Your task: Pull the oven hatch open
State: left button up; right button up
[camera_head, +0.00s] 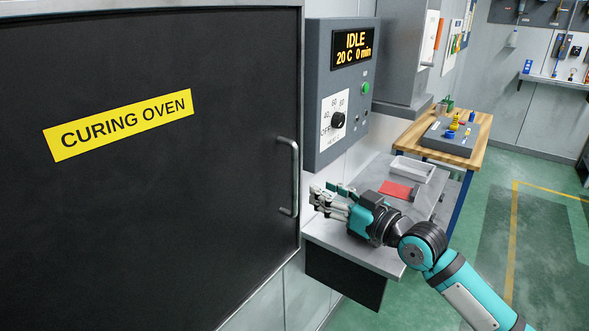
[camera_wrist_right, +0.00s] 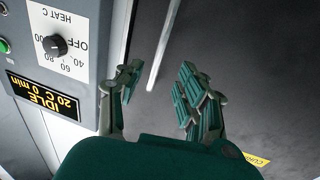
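The oven hatch (camera_head: 150,230) is a large dark panel with a yellow "CURING OVEN" label (camera_head: 120,124), and it looks shut in its frame. Its upright metal handle (camera_head: 295,178) is on the right edge. My right gripper (camera_head: 322,196) is just right of the handle's lower part, fingers pointing left towards it. In the right wrist view the gripper (camera_wrist_right: 160,86) is open and empty. The handle (camera_wrist_right: 163,46) shows as a slanted bar beyond the gap between the fingers, apart from them. My left gripper is not in view.
The grey control box (camera_head: 314,100) with dial and "IDLE" display stands right of the hatch. Below it a grey counter (camera_head: 428,205) holds a white tray (camera_head: 412,168) and a red item (camera_head: 397,190). A wooden table (camera_head: 465,152) stands behind. Green floor at right is free.

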jog(key=p+x, duration=0.1)
jog(key=x, duration=0.9)
jog(key=shift+w+a+p, duration=0.1)
jog(key=shift+a+p, duration=0.05)
jog(key=shift+p, duration=0.25)
grip_shut()
jog(key=shift+w+a+f, duration=0.1)
